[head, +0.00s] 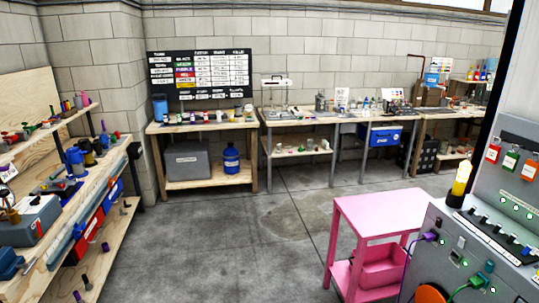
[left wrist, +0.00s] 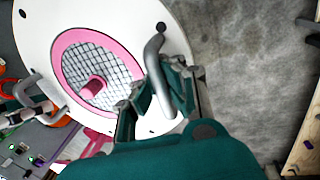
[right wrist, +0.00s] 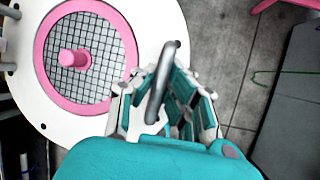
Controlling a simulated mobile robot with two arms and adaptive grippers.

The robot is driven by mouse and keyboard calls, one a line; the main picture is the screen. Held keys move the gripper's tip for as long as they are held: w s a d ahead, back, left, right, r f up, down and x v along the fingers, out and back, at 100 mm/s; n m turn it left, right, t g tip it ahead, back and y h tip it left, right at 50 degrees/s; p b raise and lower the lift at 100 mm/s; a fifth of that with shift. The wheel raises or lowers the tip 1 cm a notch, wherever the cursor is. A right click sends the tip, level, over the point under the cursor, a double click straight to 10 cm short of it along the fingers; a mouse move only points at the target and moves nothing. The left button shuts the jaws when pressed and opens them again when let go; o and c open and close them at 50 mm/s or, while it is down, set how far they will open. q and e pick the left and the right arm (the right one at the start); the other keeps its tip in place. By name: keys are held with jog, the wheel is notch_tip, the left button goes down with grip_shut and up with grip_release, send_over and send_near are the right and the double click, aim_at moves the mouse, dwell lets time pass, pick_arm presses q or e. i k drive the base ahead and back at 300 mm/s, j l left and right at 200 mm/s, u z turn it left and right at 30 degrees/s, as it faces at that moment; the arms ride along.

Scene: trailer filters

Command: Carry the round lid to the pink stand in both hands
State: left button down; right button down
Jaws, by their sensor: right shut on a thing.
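The round lid is a white disc with a pink ring, a wire mesh and a pink knob. It fills much of the left wrist view (left wrist: 205,20) and the right wrist view (right wrist: 160,25), and is out of the head view. My right gripper (right wrist: 163,98) is shut on a grey bar handle (right wrist: 158,85) at the lid's rim. My left gripper (left wrist: 155,95) has its fingers on either side of the opposite handle (left wrist: 153,65); its grip on the bar is unclear. The pink stand (head: 378,212) is at the lower right of the head view, its top bare.
A pink bin (head: 385,268) sits on the stand's lower shelf. A grey machine (head: 445,245) with plugs and a yellow lamp stands close on the stand's right. A wooden workbench (head: 112,165) runs along the left. The concrete floor (head: 235,235) between is clear.

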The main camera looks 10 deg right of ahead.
aim_at(376, 211)
jog(key=i+j+z, duration=0.2)
jog(key=i, duration=0.95)
jog(key=i+z, duration=0.35)
jog(key=i, duration=0.9)
jog(key=i+z, duration=0.5)
jog(key=i+j+z, duration=0.2)
jog(key=i+z, duration=0.3)
jog(key=i, duration=0.2)
jog(key=i+z, duration=0.1)
jog(key=z, duration=0.8)
